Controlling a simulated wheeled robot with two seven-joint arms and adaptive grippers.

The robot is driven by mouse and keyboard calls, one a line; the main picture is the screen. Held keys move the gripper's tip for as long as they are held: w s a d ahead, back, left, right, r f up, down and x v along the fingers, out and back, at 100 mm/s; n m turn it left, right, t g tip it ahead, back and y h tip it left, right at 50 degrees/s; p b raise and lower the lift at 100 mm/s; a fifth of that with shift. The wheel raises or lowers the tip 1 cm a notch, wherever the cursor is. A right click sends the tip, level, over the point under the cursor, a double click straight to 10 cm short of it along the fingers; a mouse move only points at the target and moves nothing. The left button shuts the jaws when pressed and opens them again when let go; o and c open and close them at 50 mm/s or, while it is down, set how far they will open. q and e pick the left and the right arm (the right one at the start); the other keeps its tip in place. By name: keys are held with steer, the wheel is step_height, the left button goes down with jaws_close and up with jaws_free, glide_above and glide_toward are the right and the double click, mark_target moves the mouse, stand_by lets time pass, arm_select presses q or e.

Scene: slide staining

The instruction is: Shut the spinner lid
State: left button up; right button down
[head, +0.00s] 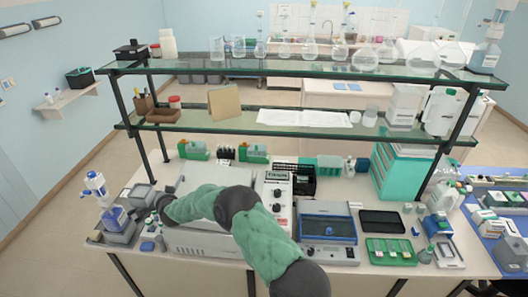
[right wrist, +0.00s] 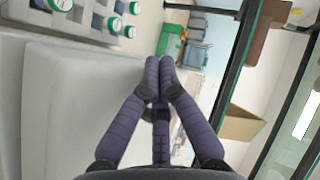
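A large light-grey machine (head: 205,241), which looks like the spinner, stands at the left of the bench. My green right arm crosses in front of it. A pale panel (head: 212,172) shows behind the arm; it looks like the lid, but its angle is hard to tell. In the right wrist view a broad grey surface (right wrist: 70,105), seemingly part of this machine, fills the left side. My right gripper (right wrist: 160,60) has its purple fingers together, with nothing visible between them, beside that surface. In the head view its fingers are hidden. My left gripper is not in view.
A device with a blue top (head: 327,228) and a white control unit (head: 278,196) stand right of the machine. The glass shelf (head: 290,128) overhangs the back. A green tray (head: 391,251) lies at the right.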

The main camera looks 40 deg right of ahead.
steer(key=shift+w+a+f+b, duration=0.1)
steer(key=shift+f+b, duration=0.3)
steer(key=shift+f, duration=0.4)
steer(key=shift+w+a+f+b, duration=0.1)
steer(key=shift+f+b, duration=0.25)
steer(key=shift+f, duration=0.45)
steer(key=shift+d+r, duration=0.1)
